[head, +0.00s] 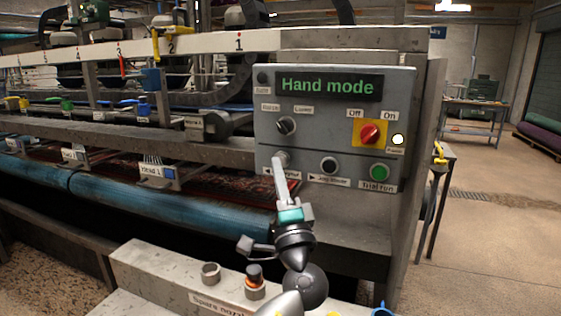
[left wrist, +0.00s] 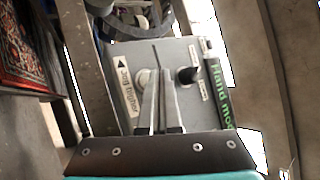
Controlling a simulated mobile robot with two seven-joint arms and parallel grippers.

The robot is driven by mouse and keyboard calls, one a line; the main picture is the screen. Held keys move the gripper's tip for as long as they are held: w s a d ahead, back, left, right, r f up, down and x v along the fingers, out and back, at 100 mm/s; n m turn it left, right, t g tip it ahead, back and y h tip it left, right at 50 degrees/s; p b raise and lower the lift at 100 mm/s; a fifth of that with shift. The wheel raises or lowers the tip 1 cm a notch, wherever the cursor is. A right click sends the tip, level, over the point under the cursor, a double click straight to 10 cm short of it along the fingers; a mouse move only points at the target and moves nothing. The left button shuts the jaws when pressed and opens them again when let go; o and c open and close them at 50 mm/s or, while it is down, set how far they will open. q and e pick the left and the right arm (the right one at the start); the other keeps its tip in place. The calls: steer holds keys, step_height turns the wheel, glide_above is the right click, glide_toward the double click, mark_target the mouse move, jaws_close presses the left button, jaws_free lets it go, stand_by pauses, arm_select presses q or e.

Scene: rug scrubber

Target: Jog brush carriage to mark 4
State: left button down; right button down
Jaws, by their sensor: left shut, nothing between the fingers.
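The grey control panel (head: 335,105) reads "Hand mode" in green on its display (head: 328,86). My left gripper (head: 280,163) is shut and empty, its tips at the left jog button (head: 283,157), which they partly cover. In the left wrist view the shut fingers (left wrist: 158,65) lie over the panel beside this pale button (left wrist: 146,78); I cannot tell whether they press it. A second jog button (head: 329,165) is clear to the right. On the numbered beam (head: 205,43), a yellow pointer (head: 156,46) hangs just left of mark 2. The brush carriage is hard to single out. My right gripper is out of view.
A black raise/lower knob (head: 286,126), red switch (head: 370,133), lit lamp (head: 398,139) and green trial-run button (head: 379,172) share the panel. A blue roller (head: 180,210) and rug (head: 215,187) lie left. A ledge (head: 165,265) with nozzles stands in front; open floor lies right.

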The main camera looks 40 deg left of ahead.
arm_select(q)
steer(key=shift+w+a+b, duration=0.15)
steer(key=shift+w+b, duration=0.2)
steer(key=shift+w, duration=0.05)
steer(key=shift+w+a+b, duration=0.1)
steer(key=shift+w+b, duration=0.2)
steer(key=shift+w, duration=0.05)
stand_by(0.6)
steer(key=shift+s, duration=0.1)
stand_by(2.3)
steer(key=shift+s+d, duration=0.25)
steer(key=shift+s, duration=0.45)
steer(key=shift+s+d, duration=0.25)
steer(key=shift+s, duration=0.55)
steer(key=shift+s+d, duration=0.25)
steer(key=shift+s, duration=0.55)
steer(key=shift+s+d, duration=0.25)
steer(key=shift+s, duration=0.55)
